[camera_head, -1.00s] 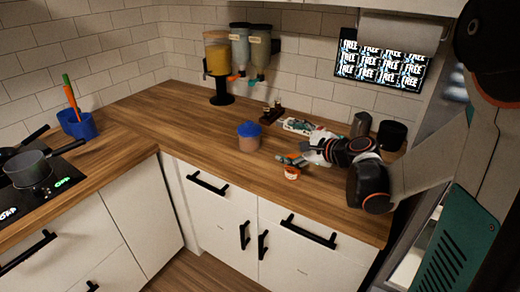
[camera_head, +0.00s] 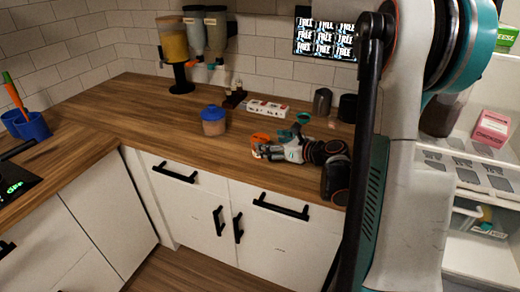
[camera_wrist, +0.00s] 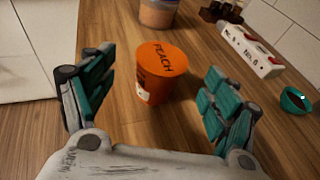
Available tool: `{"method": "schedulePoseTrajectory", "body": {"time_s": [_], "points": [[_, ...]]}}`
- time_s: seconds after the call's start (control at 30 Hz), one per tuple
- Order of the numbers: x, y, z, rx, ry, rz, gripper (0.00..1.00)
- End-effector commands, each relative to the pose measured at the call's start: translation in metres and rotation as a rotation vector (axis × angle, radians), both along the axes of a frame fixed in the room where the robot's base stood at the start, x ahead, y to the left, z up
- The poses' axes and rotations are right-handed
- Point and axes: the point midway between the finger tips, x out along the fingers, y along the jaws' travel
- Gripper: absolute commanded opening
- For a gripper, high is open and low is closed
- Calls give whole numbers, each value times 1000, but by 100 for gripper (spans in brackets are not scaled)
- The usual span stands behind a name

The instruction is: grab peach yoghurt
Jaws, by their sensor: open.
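The peach yoghurt is an orange cup with "PEACH" on its top. In the wrist view the peach yoghurt (camera_wrist: 162,68) stands upright on the wooden counter, between and just beyond my open fingers. My gripper (camera_wrist: 155,95) has its teal-padded fingers spread wide on either side, with gaps to the cup. In the head view the peach yoghurt (camera_head: 260,138) shows as a small orange top near the front edge of the counter. My gripper (camera_head: 270,146) is low over the counter there and partly hides the cup.
A blue-lidded jar (camera_head: 213,122) stands left of the cup. A teal bowl (camera_wrist: 296,100) lies to the right in the wrist view. Dispensers (camera_head: 174,50) stand at the back.

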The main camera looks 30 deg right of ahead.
Motion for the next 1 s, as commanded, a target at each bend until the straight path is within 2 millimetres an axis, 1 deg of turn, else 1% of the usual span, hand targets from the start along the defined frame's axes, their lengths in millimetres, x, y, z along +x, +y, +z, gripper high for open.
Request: {"method": "schedulePoseTrajectory", "body": {"time_s": [0.03,0.27,0.37,0.5,0.6,0.83,0.87,0.9,0.97,1.0], "points": [[4,1,-2,-1,0,0,80],[15,4,-5,-2,0,2,80],[26,6,-9,-1,-1,2,80],[46,11,-15,0,-1,1,80],[55,14,-17,-2,0,2,80],[57,14,-16,-2,-1,0,80],[57,14,-16,-2,-1,0,76],[57,14,-16,-2,-1,0,67],[57,14,-16,-2,-1,0,53],[57,14,-16,-2,-1,0,44]]}}
